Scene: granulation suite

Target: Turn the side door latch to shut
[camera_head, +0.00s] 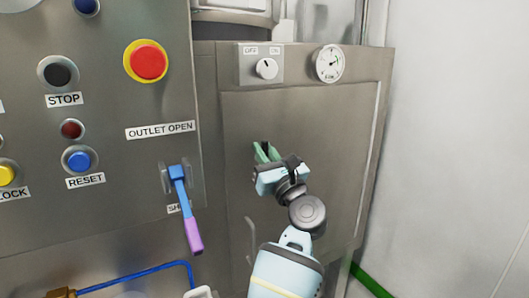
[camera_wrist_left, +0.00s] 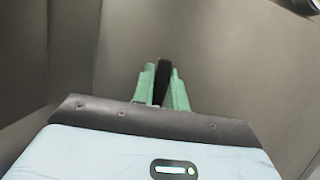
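The side door (camera_head: 320,120) is a flat grey metal panel on the cabinet's right face. A small black latch handle (camera_head: 265,147) shows on it between the green fingers of my left gripper (camera_head: 264,153). In the left wrist view, the black latch handle (camera_wrist_left: 162,78) stands upright between the two green fingertips (camera_wrist_left: 163,86). The fingers are close together and look shut on it, with no clear gap. The latch's base and any markings by it are hidden or too small to read. My right gripper is not in view.
Left of the door, a control panel carries a red emergency button (camera_head: 148,62) and a blue and purple lever (camera_head: 186,208) under an OUTLET OPEN label. An OFF/ON knob (camera_head: 266,68) and a gauge (camera_head: 329,64) sit above the door. A plain wall (camera_head: 455,140) stands right.

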